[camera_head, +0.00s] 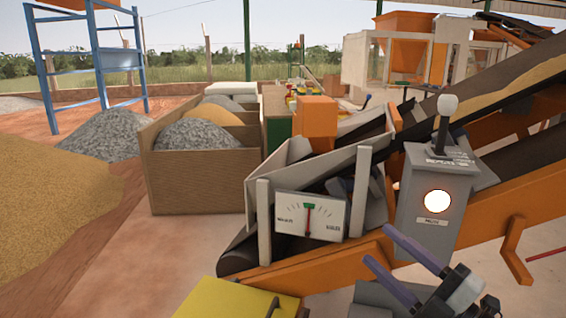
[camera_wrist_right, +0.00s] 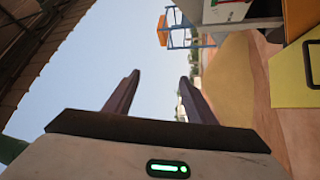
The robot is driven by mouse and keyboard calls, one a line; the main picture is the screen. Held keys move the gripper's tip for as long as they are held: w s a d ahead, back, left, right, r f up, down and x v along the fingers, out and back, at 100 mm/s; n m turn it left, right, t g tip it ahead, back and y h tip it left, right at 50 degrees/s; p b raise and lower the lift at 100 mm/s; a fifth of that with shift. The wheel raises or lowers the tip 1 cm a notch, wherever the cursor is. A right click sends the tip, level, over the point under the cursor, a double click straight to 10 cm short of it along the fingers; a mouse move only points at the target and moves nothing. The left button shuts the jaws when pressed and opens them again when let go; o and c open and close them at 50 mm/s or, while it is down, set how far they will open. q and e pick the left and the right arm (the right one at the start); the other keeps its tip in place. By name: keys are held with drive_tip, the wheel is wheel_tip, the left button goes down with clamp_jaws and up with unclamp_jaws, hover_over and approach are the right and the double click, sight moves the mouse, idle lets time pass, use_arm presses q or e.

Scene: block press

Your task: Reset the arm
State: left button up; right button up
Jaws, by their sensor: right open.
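My right gripper (camera_head: 391,262) is at the lower right of the head view, with its two purple-grey fingers spread apart and nothing between them. It is in front of the orange conveyor frame and below the grey control box (camera_head: 432,205). In the right wrist view the two fingers (camera_wrist_right: 157,98) stand apart against the sky, with empty space between them. My left gripper is in neither view. The control box carries a lever with a pale knob (camera_head: 447,105) and a round lit button (camera_head: 436,201). The lever stands about upright.
A gauge (camera_head: 311,215) with a red needle near its green mark stands left of the control box. A yellow surface (camera_head: 230,300) is at the bottom edge. A wooden bin (camera_head: 190,180) holds gravel and sand. Sand (camera_head: 50,200) lies at left. The conveyor (camera_head: 500,100) rises to the right.

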drive_tip(key=s+d+f+m+g+h, duration=0.1)
drive_tip(key=s+f+m+h, duration=0.2)
drive_tip(key=f+m, duration=0.35)
drive_tip(key=s+f+m+h, duration=0.3)
drive_tip(key=f+m, duration=0.1)
drive_tip(key=f, duration=0.6)
drive_tip(key=s+d+f+m+g+h, duration=0.1)
drive_tip(key=s+f+m+h, duration=0.3)
drive_tip(key=f, duration=0.5)
drive_tip(key=s+a+f+m+g, duration=0.4)
drive_tip(key=s+f+m+g, duration=0.2)
drive_tip(key=s+f, duration=0.8)
drive_tip(key=s, duration=0.2)
drive_tip(key=shift+s+a, duration=0.2)
drive_tip(key=shift+s, duration=0.1)
